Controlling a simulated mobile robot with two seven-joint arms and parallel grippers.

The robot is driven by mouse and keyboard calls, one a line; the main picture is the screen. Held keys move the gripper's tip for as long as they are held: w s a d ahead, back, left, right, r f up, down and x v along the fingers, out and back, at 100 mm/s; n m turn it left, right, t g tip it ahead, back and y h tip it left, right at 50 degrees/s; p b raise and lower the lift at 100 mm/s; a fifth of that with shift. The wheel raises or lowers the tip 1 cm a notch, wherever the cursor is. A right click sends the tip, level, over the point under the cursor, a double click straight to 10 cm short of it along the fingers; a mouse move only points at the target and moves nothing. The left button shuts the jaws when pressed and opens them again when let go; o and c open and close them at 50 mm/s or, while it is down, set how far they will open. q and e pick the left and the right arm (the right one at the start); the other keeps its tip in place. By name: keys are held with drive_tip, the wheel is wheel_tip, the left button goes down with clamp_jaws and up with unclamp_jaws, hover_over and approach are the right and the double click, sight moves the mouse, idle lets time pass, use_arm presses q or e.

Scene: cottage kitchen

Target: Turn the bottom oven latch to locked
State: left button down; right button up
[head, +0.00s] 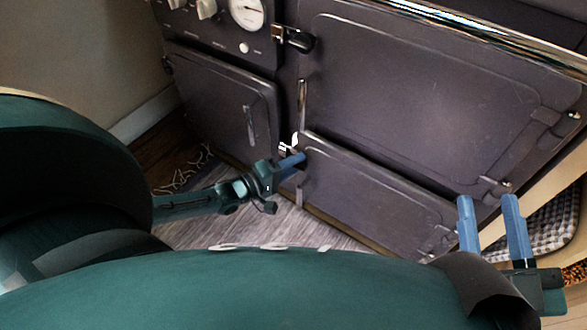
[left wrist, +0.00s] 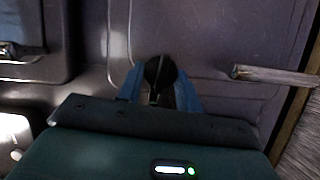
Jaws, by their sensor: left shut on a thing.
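The bottom oven door (head: 365,195) is the low dark panel at the front of the range and looks closed. Its latch has a dark rounded knob (left wrist: 160,72), which shows in the left wrist view between my left fingers. My left gripper (head: 297,163) is shut on this knob at the door's upper left corner; it also shows in the left wrist view (left wrist: 159,88). In the head view the fingers mostly hide the knob, and a bright metal part shows beside them. My right gripper (head: 490,225) is open and empty, in front of the range at the right.
A large upper oven door (head: 420,100) with its own latch (head: 295,40) is above. A smaller door (head: 220,105) with an upright handle is at the left. A chrome rail (head: 480,38) runs along the top. A checked cloth (head: 545,235) hangs at the right. Floor (head: 245,225) lies below.

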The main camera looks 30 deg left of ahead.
use_arm(q)
drive_tip(key=shift+n+b, duration=0.45)
drive_tip(key=shift+n, duration=0.25)
use_arm(e)
drive_tip(key=shift+w+d+r+n+t+y, duration=0.15)
drive_tip(key=shift+w+r+n+t+y, duration=0.15)
drive_tip(key=shift+r+n+t+y, duration=0.25)
drive_tip(key=shift+r+g, duration=0.15)
drive_tip(key=shift+g, duration=0.1)
use_arm(q)
drive_tip(key=c, duration=0.9)
unclamp_jaws()
drive_tip(key=shift+c, duration=0.2)
drive_tip(key=p+v, duration=0.3)
drive_tip(key=v, duration=1)
drive_tip(key=shift+f, duration=0.35)
use_arm(e)
drive_tip(key=shift+s+f+m+g+h, duration=0.3)
drive_tip(key=shift+f+m+h, duration=0.15)
drive_tip(key=shift+f+h, duration=0.2)
drive_tip(key=shift+s+f+m+g+h, duration=0.15)
drive_tip(key=shift+f+m+g+h, duration=0.15)
drive_tip(key=shift+f+m+h, duration=0.25)
drive_tip(key=shift+f, duration=0.1)
